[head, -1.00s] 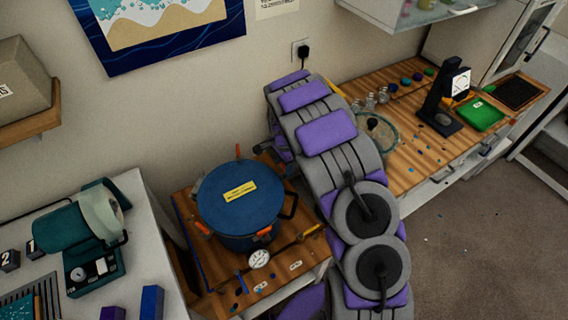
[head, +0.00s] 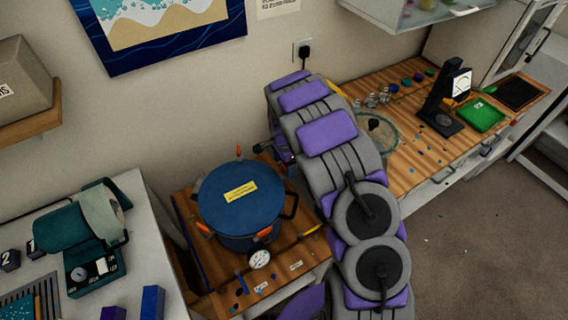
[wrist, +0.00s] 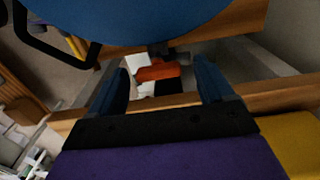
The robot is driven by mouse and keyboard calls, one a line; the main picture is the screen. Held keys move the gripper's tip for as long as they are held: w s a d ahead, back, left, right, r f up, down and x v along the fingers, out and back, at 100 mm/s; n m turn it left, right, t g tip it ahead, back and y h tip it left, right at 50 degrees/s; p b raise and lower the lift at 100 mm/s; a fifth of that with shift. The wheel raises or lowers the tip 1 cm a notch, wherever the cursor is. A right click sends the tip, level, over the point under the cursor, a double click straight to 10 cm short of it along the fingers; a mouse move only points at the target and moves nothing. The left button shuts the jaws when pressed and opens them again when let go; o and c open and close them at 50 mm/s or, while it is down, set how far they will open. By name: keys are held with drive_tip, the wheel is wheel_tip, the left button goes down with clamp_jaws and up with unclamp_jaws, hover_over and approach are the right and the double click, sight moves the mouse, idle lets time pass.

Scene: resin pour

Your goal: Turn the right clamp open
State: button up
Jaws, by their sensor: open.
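The blue pot (head: 240,195) with a yellow label on its lid stands on the wooden bench in the head view. Orange clamps show at its front left (head: 203,229), front (head: 264,232) and back (head: 238,150). In the wrist view, the pot's blue lid (wrist: 125,15) fills the top. An orange clamp handle (wrist: 158,73) lies below its rim, between the two dark blue fingers of my open gripper (wrist: 162,80). Gaps show on both sides of the handle. In the head view my arm hides the pot's right-hand surroundings and most of my gripper (head: 264,148).
A pressure gauge (head: 260,258) sits in front of the pot. A black pot handle (head: 291,205) sticks out on its right, close to my arm. A white table with a teal machine (head: 85,240) stands at left. A longer wooden bench (head: 410,165) runs to the right.

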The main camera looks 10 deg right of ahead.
drive_tip(key=shift+r, duration=0.1)
wheel_tip(320, 180, up, 17)
drive_tip(key=p, duration=0.1)
idle(0.4)
drive_tip(key=shift+r, duration=0.1)
idle(0.3)
drive_tip(key=s+d+r+n+b, duration=0.1)
drive_tip(key=s+r+n, duration=0.3)
drive_tip(key=s, duration=0.6)
drive_tip(key=s+d+r+n, duration=0.15)
drive_tip(key=s+r, duration=0.35)
drive_tip(key=s, duration=0.5)
drive_tip(key=s+a+n+g+b, duration=0.1)
drive_tip(key=s+n, duration=0.3)
drive_tip(key=s, duration=0.7)
drive_tip(key=s+a+f+n+b, duration=0.1)
drive_tip(key=s+n, duration=0.4)
drive_tip(key=s, duration=0.6)
drive_tip(key=shift+s+a+f+g, duration=0.3)
drive_tip(key=shift+a+g, duration=0.05)
drive_tip(key=shift+g, duration=0.05)
